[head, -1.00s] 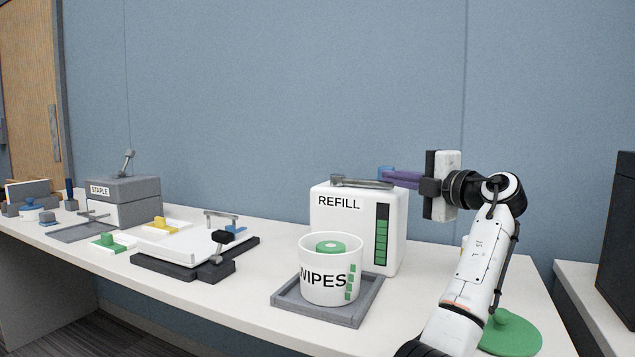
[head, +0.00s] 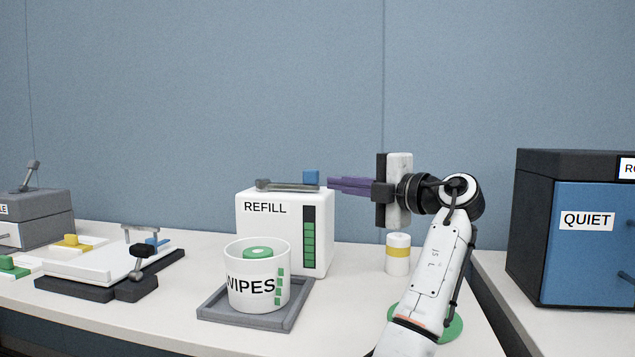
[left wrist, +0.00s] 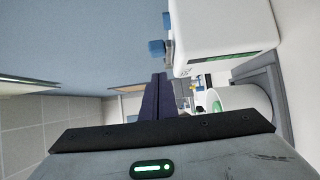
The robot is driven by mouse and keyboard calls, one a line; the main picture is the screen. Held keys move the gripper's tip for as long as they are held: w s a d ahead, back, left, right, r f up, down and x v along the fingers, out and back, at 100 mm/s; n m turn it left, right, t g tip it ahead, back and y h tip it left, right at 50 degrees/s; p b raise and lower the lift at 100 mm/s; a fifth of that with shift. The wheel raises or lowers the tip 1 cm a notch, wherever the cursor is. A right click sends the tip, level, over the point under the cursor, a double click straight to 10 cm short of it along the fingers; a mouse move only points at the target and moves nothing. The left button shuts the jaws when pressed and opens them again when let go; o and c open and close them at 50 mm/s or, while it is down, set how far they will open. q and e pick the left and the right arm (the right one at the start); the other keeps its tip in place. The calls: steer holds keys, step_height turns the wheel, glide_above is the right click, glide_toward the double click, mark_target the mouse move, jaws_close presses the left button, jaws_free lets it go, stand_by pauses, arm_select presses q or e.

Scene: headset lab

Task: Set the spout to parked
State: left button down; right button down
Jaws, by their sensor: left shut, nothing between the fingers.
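The white REFILL dispenser (head: 252,228) stands on the table in the head view. Its grey spout bar (head: 287,184) lies across the top, with a blue block (head: 311,177) at the right end. My left gripper (head: 329,182) has long purple fingers, shut and empty, pointing left. Their tips are a little right of the blue block, with a small gap in the picture. In the left wrist view the fingers (left wrist: 158,77) point at the space beside the dispenser (left wrist: 225,35), and the blue block (left wrist: 156,48) shows just beyond the tips. My right gripper is not in view.
A WIPES tub (head: 258,277) sits in a grey tray (head: 245,318) before the dispenser. A white bottle with a yellow band (head: 398,254) and a green disc (head: 452,326) are near my left arm. A blue QUIET cabinet (head: 575,245) stands right.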

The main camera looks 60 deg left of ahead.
arm_select(q)
steer(key=shift+w+d, duration=0.6)
steer(key=shift+d, duration=0.35)
steer(key=shift+w+d, duration=0.55)
steer(key=shift+d, duration=0.4)
